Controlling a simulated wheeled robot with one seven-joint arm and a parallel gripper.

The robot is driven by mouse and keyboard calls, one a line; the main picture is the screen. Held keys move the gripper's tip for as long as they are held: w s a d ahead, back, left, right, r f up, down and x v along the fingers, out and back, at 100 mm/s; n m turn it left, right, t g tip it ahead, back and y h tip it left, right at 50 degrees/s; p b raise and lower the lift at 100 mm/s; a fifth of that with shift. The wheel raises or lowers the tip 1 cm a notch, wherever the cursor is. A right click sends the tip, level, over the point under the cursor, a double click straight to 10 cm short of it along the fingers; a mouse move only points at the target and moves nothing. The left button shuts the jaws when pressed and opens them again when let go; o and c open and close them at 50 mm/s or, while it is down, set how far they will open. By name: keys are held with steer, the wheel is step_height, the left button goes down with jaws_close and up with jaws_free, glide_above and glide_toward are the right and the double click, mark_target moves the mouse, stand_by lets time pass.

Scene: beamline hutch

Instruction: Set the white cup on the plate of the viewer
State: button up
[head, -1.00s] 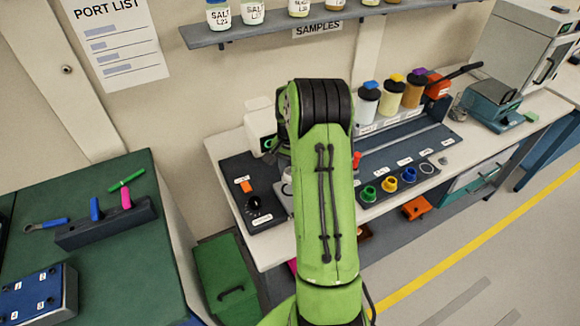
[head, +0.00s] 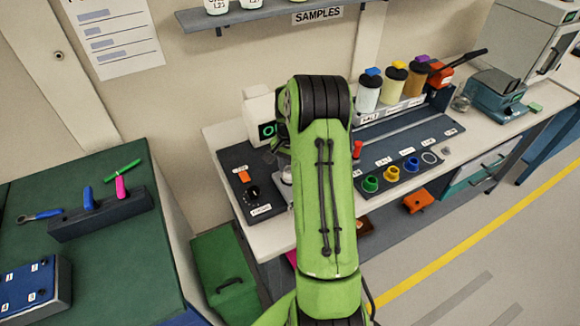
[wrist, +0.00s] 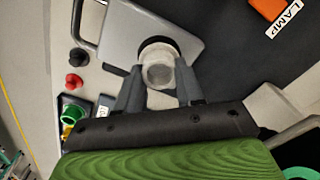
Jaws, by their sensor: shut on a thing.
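My gripper (wrist: 158,92) is shut on the white cup (wrist: 158,74), with one finger on each side of it in the wrist view. The cup is over the light grey plate (wrist: 126,40) of the viewer, with a dark round patch around its far rim. I cannot tell whether the cup touches the plate. In the head view the viewer's white housing (head: 257,108) stands at the back left of the bench, its green display text partly hidden by my arm. My arm also hides the gripper and most of the plate there.
An orange lamp switch (head: 243,176) and a black knob (head: 252,192) sit on the dark panel left of my arm. Right of it are a red knob (head: 357,149), coloured rings (head: 390,174) and lidded jars (head: 394,82). A shelf (head: 250,16) hangs above.

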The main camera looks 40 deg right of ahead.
steer(key=shift+f+b, duration=0.35)
steer(key=shift+f, duration=0.2)
steer(key=o, duration=1.1)
steer(key=shift+o, duration=0.2)
steer(key=shift+r, duration=0.1)
step_height(320, 180, up, 16)
steer(key=p, duration=0.2)
steer(key=shift+f, duration=0.2)
